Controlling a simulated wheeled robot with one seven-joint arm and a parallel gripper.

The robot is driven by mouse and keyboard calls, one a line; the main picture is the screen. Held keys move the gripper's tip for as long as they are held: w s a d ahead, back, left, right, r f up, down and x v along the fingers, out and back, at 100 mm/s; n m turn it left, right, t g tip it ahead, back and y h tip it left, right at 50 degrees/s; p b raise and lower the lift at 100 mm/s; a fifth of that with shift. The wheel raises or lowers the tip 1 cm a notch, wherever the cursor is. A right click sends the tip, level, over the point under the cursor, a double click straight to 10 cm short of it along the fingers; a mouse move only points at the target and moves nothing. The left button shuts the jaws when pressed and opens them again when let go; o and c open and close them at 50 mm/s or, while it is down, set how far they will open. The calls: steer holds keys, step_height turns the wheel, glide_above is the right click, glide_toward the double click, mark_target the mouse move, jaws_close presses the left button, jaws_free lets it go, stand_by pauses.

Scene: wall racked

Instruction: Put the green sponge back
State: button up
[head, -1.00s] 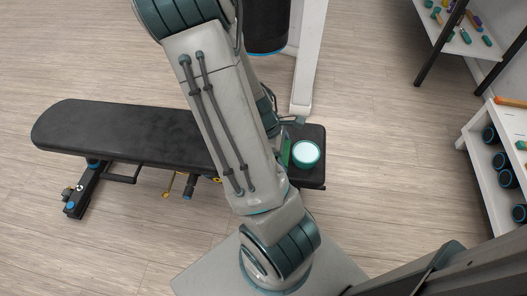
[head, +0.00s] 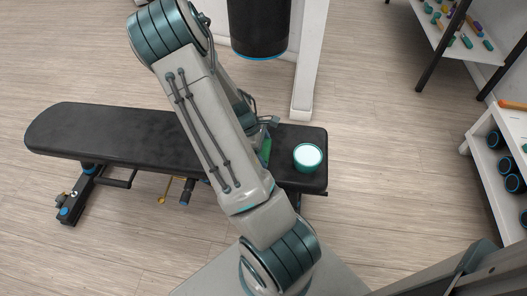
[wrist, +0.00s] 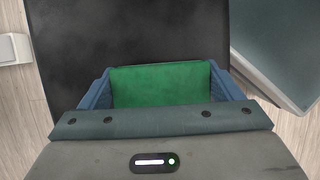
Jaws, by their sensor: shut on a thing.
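The green sponge (wrist: 160,85) is between the two blue fingers of my gripper (wrist: 162,88) in the wrist view, held over the black bench pad. My gripper is shut on it. In the head view a strip of the green sponge (head: 266,150) shows beside my arm, left of a round teal container. My arm hides most of the gripper there. I cannot tell whether the sponge touches the pad.
The black bench (head: 120,132) runs across the middle. The teal container with a pale top (head: 308,157) stands on its right end. A black cylinder (head: 259,25) is behind. Shelves with dumbbells (head: 497,150) and a rack of small items (head: 459,40) stand at the right.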

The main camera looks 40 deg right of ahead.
steer(key=shift+f, duration=0.2)
steer(key=shift+f, duration=0.15)
steer(key=o, duration=0.8)
steer(key=p+v, duration=0.4)
steer(key=v, duration=1)
steer(key=s+a+r+m+t+y, duration=0.1)
steer(key=s+a+r+m, duration=0.3)
steer(key=a+r, duration=0.4)
steer(key=s+a+r+m+t+y, duration=0.2)
steer(key=s+a+r, duration=0.5)
steer(key=a, duration=0.4)
steer(key=shift+s+r+m+t, duration=0.3)
steer(key=shift+r+m+t, duration=0.35)
steer(key=shift+m+t, duration=0.3)
